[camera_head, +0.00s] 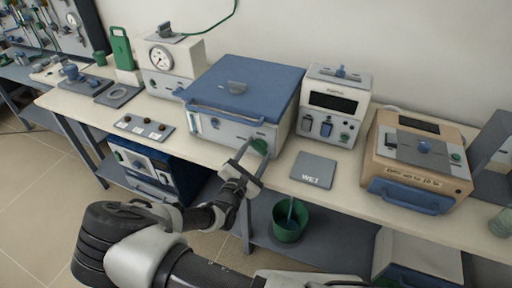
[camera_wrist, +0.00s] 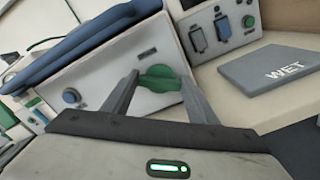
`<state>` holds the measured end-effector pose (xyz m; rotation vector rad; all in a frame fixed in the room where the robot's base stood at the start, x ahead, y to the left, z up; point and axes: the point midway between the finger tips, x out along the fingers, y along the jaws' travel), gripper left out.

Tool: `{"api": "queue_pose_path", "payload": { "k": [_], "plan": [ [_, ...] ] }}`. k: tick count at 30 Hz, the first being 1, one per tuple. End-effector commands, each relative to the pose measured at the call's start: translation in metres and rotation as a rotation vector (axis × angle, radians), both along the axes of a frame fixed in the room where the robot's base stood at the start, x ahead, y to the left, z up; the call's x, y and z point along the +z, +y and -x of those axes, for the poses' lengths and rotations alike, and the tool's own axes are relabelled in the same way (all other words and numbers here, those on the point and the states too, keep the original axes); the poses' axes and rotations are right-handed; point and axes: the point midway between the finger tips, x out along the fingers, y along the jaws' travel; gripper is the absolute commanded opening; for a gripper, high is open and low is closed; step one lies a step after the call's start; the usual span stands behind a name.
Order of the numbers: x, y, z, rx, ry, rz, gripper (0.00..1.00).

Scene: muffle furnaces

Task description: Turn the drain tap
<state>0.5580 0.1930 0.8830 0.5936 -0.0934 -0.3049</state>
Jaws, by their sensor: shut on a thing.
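The drain tap is a green handle (camera_wrist: 159,78) on the front of a white box with a blue lid (camera_head: 240,87). In the head view the green tap (camera_head: 260,146) shows at the lower right of that front, partly behind my gripper. My gripper (camera_head: 248,160) reaches it from the front. In the wrist view the two fingers of my gripper (camera_wrist: 158,88) stand on either side of the green handle and are shut on it. The handle lies roughly level in that view. The fingertips' contact is partly hidden.
A grey plate marked WET (camera_head: 313,169) lies on the bench to the right. A green bucket (camera_head: 290,219) stands below the bench edge. A tan furnace (camera_head: 417,160) is farther right. A dark strip with knobs (camera_head: 143,127) lies left of the box.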

Motion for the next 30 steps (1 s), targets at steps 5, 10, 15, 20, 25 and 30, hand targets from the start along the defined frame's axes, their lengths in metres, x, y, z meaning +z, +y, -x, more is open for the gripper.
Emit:
{"api": "queue_pose_path", "payload": {
  "k": [5, 10, 15, 20, 25, 30],
  "plan": [
    [0.0017, -0.0013, -0.0002, -0.003, -0.051, -0.160, 0.31],
    [0.0005, -0.0014, 0.0000, -0.002, -0.102, -0.314, 0.31],
    [-0.0008, -0.0018, 0.0002, -0.002, -0.152, -0.466, 0.31],
    [-0.0017, -0.0020, 0.0001, -0.003, -0.197, -0.604, 0.31],
    [-0.0027, -0.0020, 0.0001, -0.002, -0.238, -0.731, 0.31],
    [-0.0029, -0.0021, 0.0001, -0.002, -0.272, -0.831, 0.31]
  ]
}}
